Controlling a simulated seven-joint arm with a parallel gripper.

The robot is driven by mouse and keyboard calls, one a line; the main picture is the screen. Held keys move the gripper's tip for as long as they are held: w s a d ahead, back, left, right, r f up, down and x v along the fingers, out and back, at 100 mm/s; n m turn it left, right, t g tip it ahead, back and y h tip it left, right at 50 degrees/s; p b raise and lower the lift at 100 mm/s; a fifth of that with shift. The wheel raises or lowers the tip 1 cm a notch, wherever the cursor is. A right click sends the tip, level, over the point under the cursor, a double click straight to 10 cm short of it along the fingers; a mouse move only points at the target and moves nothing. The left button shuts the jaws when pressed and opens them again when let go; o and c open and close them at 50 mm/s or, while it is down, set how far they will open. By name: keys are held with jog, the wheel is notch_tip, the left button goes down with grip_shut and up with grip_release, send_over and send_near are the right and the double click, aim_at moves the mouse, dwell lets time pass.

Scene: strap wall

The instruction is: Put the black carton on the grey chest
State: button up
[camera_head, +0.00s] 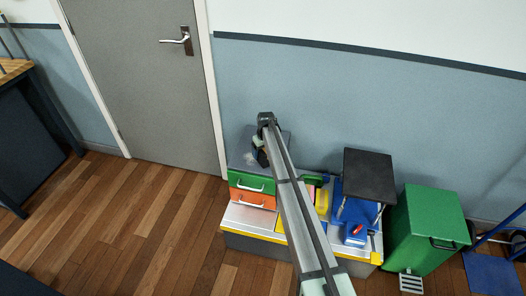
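A small chest with a grey top (240,160) and green and orange drawer fronts stands left of my arm. It rests on a wide, low silver-grey chest (250,218) with yellow corners. My arm reaches up from the bottom and bends down over the drawer chest's top. My gripper (261,157) is small and dark there, at the right part of that top; its fingers cannot be made out. I cannot pick out a separate black carton for certain; dark shapes at the gripper blend together, and my arm hides part of the area.
Right of my arm are a yellow item (322,201), a blue item with red (355,234) and a black-topped stool (369,175). A green bin (432,230) stands further right. A grey door (140,80) is behind; the wooden floor (130,225) at left is clear.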

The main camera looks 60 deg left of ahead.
jog(key=o, duration=0.4)
jog(key=shift+c, duration=0.2)
jog(key=shift+r, duration=0.15)
jog(key=r, duration=0.4)
jog(key=d+r, duration=0.1)
jog(key=r, duration=0.7)
jog(key=shift+d, duration=0.2)
